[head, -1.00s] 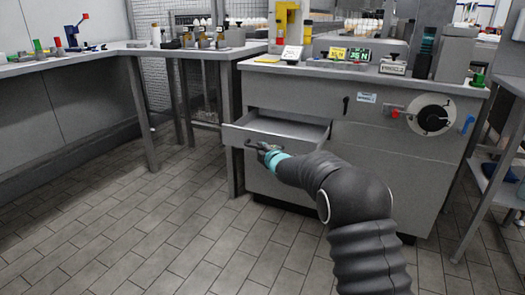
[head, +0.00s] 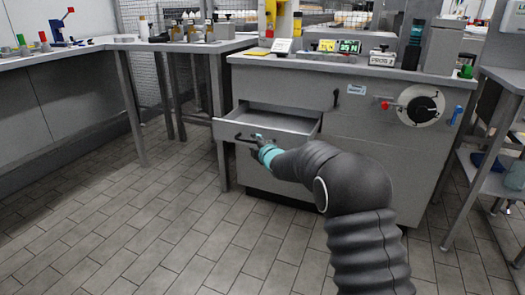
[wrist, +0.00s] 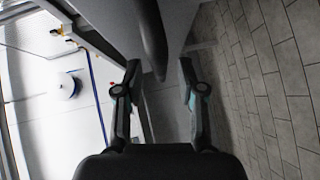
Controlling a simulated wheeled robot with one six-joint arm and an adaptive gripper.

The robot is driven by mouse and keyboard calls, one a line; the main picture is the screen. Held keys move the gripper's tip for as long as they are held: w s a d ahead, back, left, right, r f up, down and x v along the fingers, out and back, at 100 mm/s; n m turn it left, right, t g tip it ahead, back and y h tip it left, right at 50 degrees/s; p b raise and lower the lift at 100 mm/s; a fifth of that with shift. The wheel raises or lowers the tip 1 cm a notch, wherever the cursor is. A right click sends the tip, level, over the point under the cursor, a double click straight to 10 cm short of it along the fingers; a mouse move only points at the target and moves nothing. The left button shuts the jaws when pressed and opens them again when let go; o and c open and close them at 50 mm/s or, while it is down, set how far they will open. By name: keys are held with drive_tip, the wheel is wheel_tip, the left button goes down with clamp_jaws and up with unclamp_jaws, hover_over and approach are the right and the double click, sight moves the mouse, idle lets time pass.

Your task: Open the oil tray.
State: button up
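The oil tray (head: 282,122) is a grey drawer pulled part way out of the grey machine cabinet, and its inside looks empty. Its dark handle (head: 241,137) is on the front panel. In the wrist view the handle (wrist: 151,36) is a dark bar at top centre, its lower end between my fingertips. My gripper (head: 258,139) is at the right end of the handle, in front of the drawer. In the wrist view my gripper (wrist: 160,68) is open, with gaps between both fingers and the bar. My arm hides part of the drawer front's right side.
The cabinet (head: 375,145) carries a round dial (head: 421,108) and a red knob (head: 385,105) at right. A side bench (head: 180,44) stands at left and a metal shelf rack (head: 490,165) at right. The tiled floor (head: 150,230) in front is clear.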

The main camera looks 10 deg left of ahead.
drive_tip(key=v, duration=0.9)
drive_tip(key=shift+s+d, duration=0.2)
drive_tip(key=shift+s, duration=0.05)
drive_tip(key=s+d+f+m+g+h, duration=0.2)
drive_tip(key=d+f+m+g+h, duration=0.15)
drive_tip(key=f+m, duration=0.4)
drive_tip(key=s+d+f+m+g+h+p, duration=0.1)
drive_tip(key=s+d+f+m+g+h, duration=0.2)
drive_tip(key=s+d, duration=0.55)
drive_tip(key=s+d+r+m+g+h+p, duration=0.2)
drive_tip(key=s+d+r+m, duration=0.35)
drive_tip(key=s+d, duration=0.5)
drive_tip(key=s+d+r+m+g+h+p, duration=0.1)
drive_tip(key=s+d+r+m+g+p, duration=0.15)
drive_tip(key=s+d+r+m, duration=0.75)
drive_tip(key=s+d+r+n+t+p, duration=0.1)
drive_tip(key=s+r+p, duration=0.1)
drive_tip(key=s, duration=0.4)
drive_tip(key=s+d+r+n+t+p, duration=0.1)
drive_tip(key=s+r+t+p, duration=0.1)
drive_tip(key=s+r, duration=0.2)
drive_tip(key=s, duration=0.3)
drive_tip(key=shift+s+d+t, duration=0.2)
drive_tip(key=shift+d+t, duration=0.05)
drive_tip(key=shift+t, duration=0.05)
